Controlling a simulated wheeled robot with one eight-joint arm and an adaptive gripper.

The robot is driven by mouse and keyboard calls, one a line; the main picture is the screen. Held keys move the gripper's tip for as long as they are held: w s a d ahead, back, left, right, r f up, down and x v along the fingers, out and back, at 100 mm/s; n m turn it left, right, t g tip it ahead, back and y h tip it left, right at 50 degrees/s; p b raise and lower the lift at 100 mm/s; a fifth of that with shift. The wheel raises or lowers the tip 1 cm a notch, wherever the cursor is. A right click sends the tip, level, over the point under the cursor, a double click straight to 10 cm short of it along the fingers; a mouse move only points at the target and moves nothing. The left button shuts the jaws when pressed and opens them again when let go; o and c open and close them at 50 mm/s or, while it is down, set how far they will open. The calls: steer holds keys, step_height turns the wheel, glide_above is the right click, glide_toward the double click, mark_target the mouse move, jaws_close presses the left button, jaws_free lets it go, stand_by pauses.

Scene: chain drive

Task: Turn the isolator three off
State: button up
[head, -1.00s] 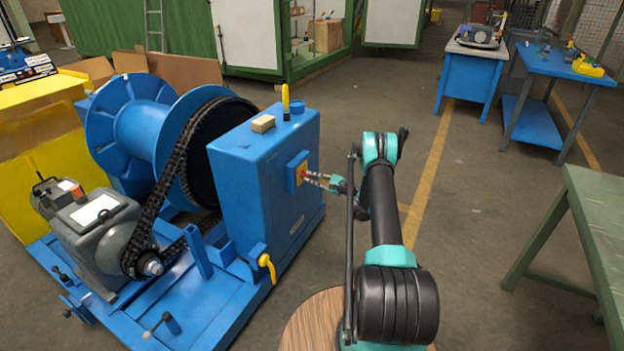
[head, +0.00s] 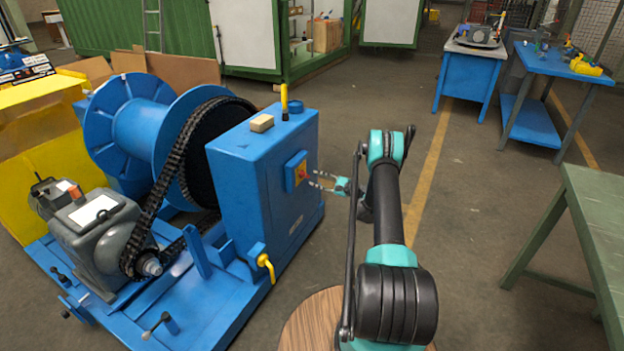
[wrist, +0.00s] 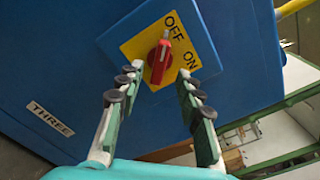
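Isolator three is a red knob (wrist: 159,61) on a yellow plate (wrist: 140,45) marked OFF and ON, with a "THREE" label (wrist: 50,118) on the same blue face. The knob's white mark points to OFF. In the head view, the yellow plate (head: 301,172) is on the right side of the blue cabinet (head: 240,185). My gripper (wrist: 155,80) is open and empty. Its fingers stand either side of the knob in the wrist picture, but the head view shows the gripper (head: 314,180) a little to the right of the plate, apart from it.
A yellow-handled lever (head: 266,265) is low on the cabinet's corner. A wooden block (head: 262,123) and an upright yellow handle (head: 284,97) are on top. A chain drive and drum (head: 140,130) stand left.

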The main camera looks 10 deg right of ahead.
steer(key=v, duration=0.8)
steer(key=shift+s+d, duration=0.2)
steer(key=s+a+r+n+g+h, duration=0.2)
steer(key=a+r, duration=0.1)
steer(key=r, duration=0.3)
steer(key=s+a+r+n+g+h, duration=0.1)
steer(key=a+r+n, duration=0.1)
steer(key=a+r, duration=0.3)
steer(key=s+a+r+n+g+h, duration=0.2)
steer(key=s+a+r+n+h, duration=0.15)
steer(key=s+r, duration=0.65)
steer(key=s+d+n+h, duration=0.1)
steer(key=s+n+h, duration=0.1)
steer(key=s, duration=0.9)
steer(key=s+d+n+g+h, duration=0.1)
steer(key=s+d+n+h, duration=0.1)
steer(key=s, duration=0.9)
steer(key=s+d+n+h, duration=0.1)
steer(key=s+n+h, duration=0.3)
steer(key=s, duration=0.8)
steer(key=shift+d+f, duration=0.3)
steer(key=shift+d, duration=0.05)
